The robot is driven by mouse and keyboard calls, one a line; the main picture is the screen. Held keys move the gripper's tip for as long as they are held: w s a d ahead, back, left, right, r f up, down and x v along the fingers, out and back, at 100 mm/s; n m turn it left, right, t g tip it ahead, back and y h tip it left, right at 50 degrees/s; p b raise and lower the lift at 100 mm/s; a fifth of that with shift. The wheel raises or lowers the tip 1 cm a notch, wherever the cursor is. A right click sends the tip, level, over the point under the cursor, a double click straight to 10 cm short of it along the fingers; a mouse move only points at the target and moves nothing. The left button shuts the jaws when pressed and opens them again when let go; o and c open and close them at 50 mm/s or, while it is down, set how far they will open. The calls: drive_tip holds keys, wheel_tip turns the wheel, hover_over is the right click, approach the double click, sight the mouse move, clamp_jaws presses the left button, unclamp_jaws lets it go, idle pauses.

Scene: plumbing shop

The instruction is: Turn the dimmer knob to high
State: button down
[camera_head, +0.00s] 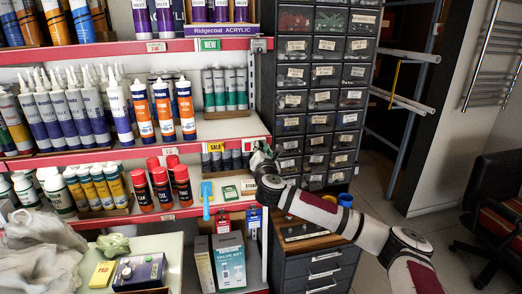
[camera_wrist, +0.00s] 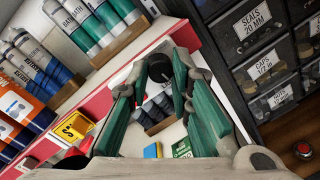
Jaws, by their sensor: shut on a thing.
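The black dimmer knob (camera_wrist: 160,68) shows in the wrist view at the red shelf edge, between the tips of my gripper (camera_wrist: 159,72). The green-padded fingers are closed in on its sides. The knob's pointer and scale markings cannot be made out, so its setting is unclear. In the head view my gripper (camera_head: 262,160) is at the right end of the middle shelf's front edge, and it hides the knob there.
Red-edged shelves (camera_head: 220,131) with cartridges and bottles stand on the left. Labelled drawers (camera_head: 324,97) stand close behind my arm on the right. A sale tag (camera_wrist: 73,127) and small boxes lie near the fingers. Open floor (camera_head: 430,228) lies right of the drawers.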

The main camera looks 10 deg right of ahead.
drive_tip(key=shift+m, duration=0.5)
drive_tip(key=c, duration=1.4)
unclamp_jaws()
drive_tip(key=s, duration=0.4)
drive_tip(key=s+a, duration=0.1)
drive_tip(key=s, duration=0.7)
drive_tip(key=shift+a+f, duration=0.1)
drive_tip(key=shift+a, duration=0.05)
